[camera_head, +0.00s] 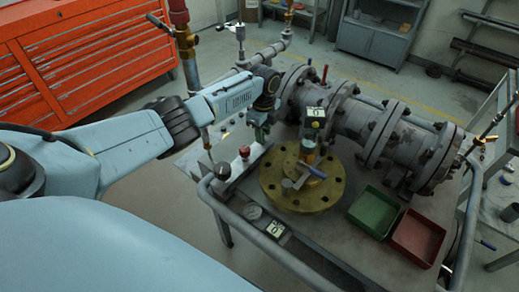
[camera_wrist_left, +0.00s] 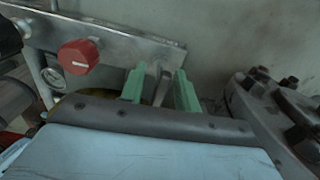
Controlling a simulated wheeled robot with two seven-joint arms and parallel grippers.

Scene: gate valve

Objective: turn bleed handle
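My left gripper (camera_head: 258,134) comes down over the back of the workbench beside the red knob (camera_head: 244,152). In the left wrist view its two green fingers (camera_wrist_left: 160,90) are apart. A thin grey metal lever (camera_wrist_left: 161,82), which looks like the bleed handle, stands between them on a metal bar (camera_wrist_left: 110,42). I see gaps between the lever and the fingers, so they do not look closed on it. The red knob also shows on that bar in the wrist view (camera_wrist_left: 78,56). In the head view the lever is hidden by my gripper. My right gripper is not in view.
A large grey flanged valve (camera_head: 352,118) lies right of the gripper. A green tray (camera_head: 374,212) and a red tray (camera_head: 418,238) sit at right.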

